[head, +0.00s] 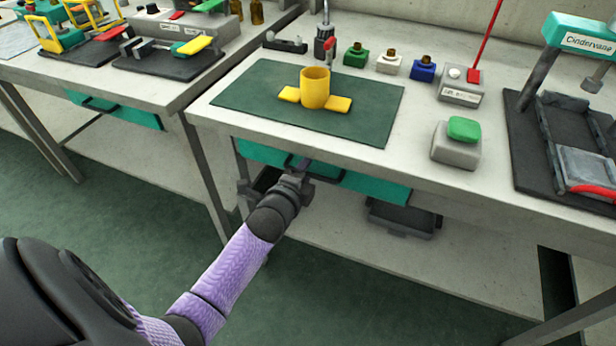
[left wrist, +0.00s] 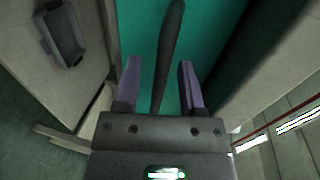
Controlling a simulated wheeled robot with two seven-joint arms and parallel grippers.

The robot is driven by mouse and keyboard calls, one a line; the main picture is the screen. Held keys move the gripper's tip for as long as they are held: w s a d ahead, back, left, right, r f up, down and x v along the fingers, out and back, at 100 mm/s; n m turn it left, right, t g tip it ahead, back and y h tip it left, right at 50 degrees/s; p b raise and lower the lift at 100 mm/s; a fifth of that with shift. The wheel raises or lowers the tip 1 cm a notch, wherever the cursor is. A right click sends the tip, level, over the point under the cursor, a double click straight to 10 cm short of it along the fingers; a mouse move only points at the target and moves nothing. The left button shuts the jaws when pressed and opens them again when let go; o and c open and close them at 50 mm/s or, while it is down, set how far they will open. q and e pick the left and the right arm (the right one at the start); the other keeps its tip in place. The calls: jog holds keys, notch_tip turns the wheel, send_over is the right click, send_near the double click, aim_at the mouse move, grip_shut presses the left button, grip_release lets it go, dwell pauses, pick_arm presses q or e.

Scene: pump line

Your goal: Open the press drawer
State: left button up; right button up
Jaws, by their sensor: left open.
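A teal drawer (head: 375,187) sits under the front edge of the right bench, and its front looks close to flush beneath the bench top. My left gripper (head: 296,168) is at this drawer front and covers part of its dark handle. In the left wrist view the gripper (left wrist: 159,85) is open. The dark bar handle (left wrist: 170,45) runs between its two fingers, in front of the teal drawer face (left wrist: 210,35). I cannot tell whether either finger touches the bar. My right gripper is not in view.
The right bench bears a green mat (head: 245,95) with a yellow cup (head: 315,88), a green button box (head: 457,142) and a press marked Cindervane (head: 590,42). Another teal drawer (head: 110,107) is under the left bench. A dark tray (head: 400,218) lies on the shelf below. Floor before the benches is clear.

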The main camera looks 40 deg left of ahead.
pick_arm(q)
jog(key=shift+w, duration=0.25)
jog(key=shift+c, duration=0.3)
grip_shut()
dwell(1.0)
